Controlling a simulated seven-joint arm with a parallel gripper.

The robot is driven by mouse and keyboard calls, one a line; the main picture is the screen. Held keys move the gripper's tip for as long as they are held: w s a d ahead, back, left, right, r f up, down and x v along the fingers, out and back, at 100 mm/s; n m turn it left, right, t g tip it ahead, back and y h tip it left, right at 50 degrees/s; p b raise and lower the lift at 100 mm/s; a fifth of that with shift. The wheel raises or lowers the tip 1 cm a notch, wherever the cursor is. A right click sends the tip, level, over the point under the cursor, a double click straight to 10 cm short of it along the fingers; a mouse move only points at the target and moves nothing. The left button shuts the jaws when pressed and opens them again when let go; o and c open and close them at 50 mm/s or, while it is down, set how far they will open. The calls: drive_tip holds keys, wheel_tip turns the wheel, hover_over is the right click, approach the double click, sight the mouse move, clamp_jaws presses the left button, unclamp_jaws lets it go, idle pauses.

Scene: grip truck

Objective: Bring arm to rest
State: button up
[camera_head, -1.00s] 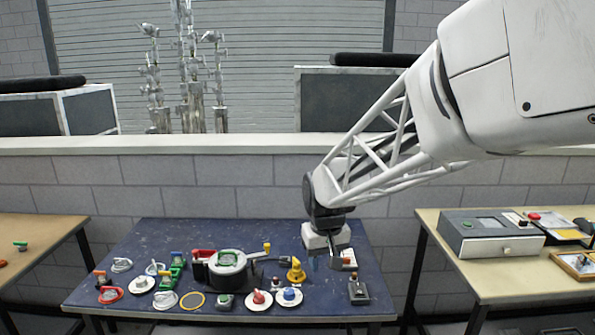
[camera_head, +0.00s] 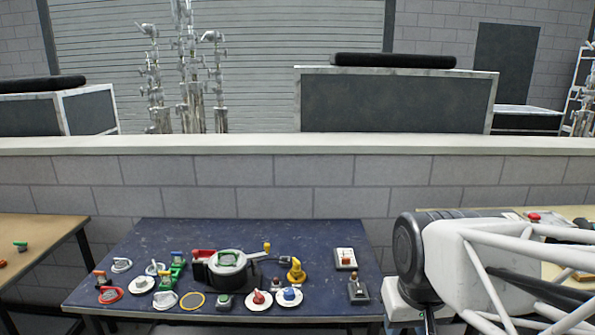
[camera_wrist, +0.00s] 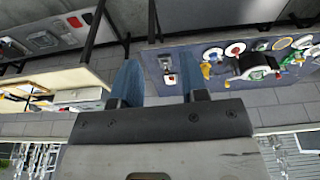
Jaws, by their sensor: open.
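My gripper (camera_wrist: 158,70) shows in the wrist view with its two blue fingers apart and nothing between them. In the head view my arm is at the lower right, to the right of the blue table (camera_head: 220,308). The gripper's white body is only partly seen there near the bottom edge, and its fingertips cannot be made out. No object is held.
The blue table carries a black round device (camera_head: 226,268), a yellow knob (camera_head: 296,270), a white plate with a red part (camera_head: 345,259) and several switches and rings. A right table is partly hidden behind my arm. A left wooden table (camera_head: 40,235) is mostly bare.

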drive_tip(key=shift+m, duration=0.3)
drive_tip(key=shift+s+d+f, duration=0.15)
drive_tip(key=shift+s+d, duration=0.05)
drive_tip(key=shift+s, duration=0.55)
drive_tip(key=shift+s+d+f, duration=0.1)
drive_tip(key=shift+s+d, duration=0.1)
drive_tip(key=shift+s, duration=0.55)
drive_tip(key=shift+s+d+f, duration=0.15)
drive_tip(key=shift+s+d, duration=0.05)
drive_tip(key=shift+s, duration=0.55)
